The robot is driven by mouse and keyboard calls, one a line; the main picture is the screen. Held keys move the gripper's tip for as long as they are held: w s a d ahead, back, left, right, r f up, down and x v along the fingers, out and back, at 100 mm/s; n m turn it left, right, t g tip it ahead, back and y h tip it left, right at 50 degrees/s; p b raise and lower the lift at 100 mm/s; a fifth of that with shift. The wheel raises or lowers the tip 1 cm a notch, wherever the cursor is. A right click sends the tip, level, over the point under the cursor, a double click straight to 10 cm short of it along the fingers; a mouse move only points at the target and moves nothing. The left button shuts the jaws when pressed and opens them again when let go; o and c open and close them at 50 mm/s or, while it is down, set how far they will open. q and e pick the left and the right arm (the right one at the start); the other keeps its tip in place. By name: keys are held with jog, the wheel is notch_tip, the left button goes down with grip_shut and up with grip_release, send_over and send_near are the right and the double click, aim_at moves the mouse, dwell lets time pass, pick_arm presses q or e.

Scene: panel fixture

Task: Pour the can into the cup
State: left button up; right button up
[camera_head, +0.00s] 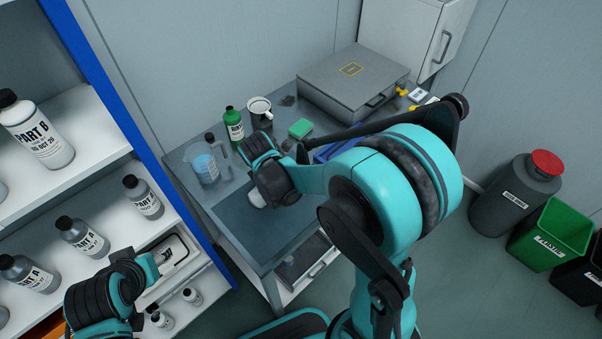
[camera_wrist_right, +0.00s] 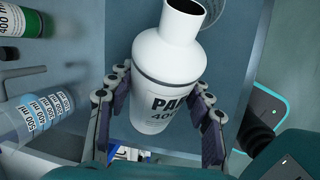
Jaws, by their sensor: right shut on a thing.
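My right gripper (camera_wrist_right: 160,82) is shut on a white bottle-shaped can (camera_wrist_right: 168,62) with a black "PA… 400" label. The can has an open, capless neck pointing to the top of the right wrist view. In the head view, only a small white part of the can (camera_head: 257,198) shows below my right gripper, over the front of the table. A white cup (camera_head: 260,108) with a handle stands at the back of the table, apart from the can, with a dark inside. My left arm is over the shelf at lower left; its fingers cannot be made out.
A clear beaker (camera_head: 205,166) with blue markings and a green bottle (camera_head: 234,127) stand left of the cup. A green sponge (camera_head: 300,129), a blue tray (camera_head: 328,151) and a grey case (camera_head: 352,82) lie to the right. Shelves (camera_head: 80,185) hold several bottles at left.

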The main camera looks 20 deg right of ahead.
jog(key=shift+a+r+y+p, duration=0.2)
jog(key=shift+r+y+p, duration=0.2)
jog(key=shift+y+p, duration=0.3)
dwell(1.0)
jog(key=shift+a+f+y, duration=0.1)
jog(key=shift+f+y, duration=0.05)
jog(key=shift+y, duration=0.75)
dwell(0.8)
jog(key=shift+d+r+m+y, duration=0.35)
jog(key=shift+r+y, duration=0.45)
jog(key=shift+y, duration=0.4)
dwell(2.4)
